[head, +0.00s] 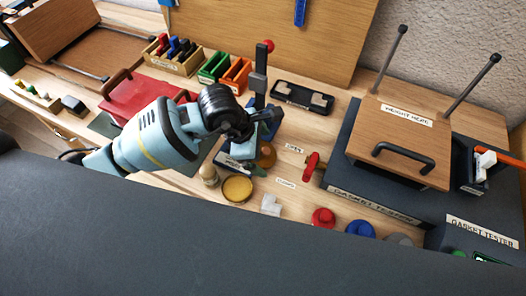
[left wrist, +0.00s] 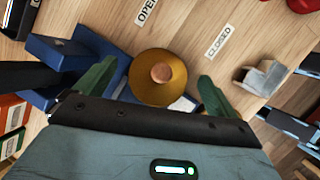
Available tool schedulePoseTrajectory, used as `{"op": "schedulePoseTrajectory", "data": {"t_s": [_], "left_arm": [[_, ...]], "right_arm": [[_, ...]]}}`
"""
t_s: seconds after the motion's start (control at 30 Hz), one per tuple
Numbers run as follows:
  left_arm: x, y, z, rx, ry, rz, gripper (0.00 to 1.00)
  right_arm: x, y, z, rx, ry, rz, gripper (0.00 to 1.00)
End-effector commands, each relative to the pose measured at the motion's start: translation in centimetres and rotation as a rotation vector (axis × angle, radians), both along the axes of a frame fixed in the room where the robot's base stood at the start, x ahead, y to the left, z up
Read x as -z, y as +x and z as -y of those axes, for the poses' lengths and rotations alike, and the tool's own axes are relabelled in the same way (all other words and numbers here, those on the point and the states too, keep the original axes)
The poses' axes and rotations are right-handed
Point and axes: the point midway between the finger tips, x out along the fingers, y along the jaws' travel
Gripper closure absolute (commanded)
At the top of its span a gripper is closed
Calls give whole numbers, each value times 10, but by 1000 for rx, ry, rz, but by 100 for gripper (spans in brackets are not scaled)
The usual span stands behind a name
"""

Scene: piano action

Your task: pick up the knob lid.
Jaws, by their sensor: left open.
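The knob lid (left wrist: 158,75) is a round golden-brown disc with a copper knob in the middle. In the left wrist view it sits between the two green fingers of my left gripper (left wrist: 155,78), with a gap on each side. The gripper is open and empty above it. In the head view the lid (head: 267,155) is partly hidden by my left gripper (head: 262,120); it lies by the blue base of an upright press. The right gripper is not in view.
A yellow round dish (head: 237,189) and a clear block (head: 270,205) stand near the lid. Labels OPEN and CLOSED are on the wooden bench. A red lever (head: 311,167) stands to the right, before the dark gasket tester (head: 375,210). Red and blue knobs line the front.

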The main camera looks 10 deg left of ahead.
Motion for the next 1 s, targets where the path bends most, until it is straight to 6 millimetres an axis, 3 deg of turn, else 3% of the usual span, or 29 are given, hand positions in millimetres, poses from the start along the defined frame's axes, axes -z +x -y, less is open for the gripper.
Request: {"op": "schedulePoseTrajectory", "data": {"t_s": [0.27,0.63,1.0], "left_arm": [[4,1,2,1,0,0,5],[4,1,1,1,0,0,50],[1,1,1,1,0,1,52]], "right_arm": [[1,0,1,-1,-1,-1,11],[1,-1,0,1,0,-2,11],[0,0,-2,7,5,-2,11]]}}
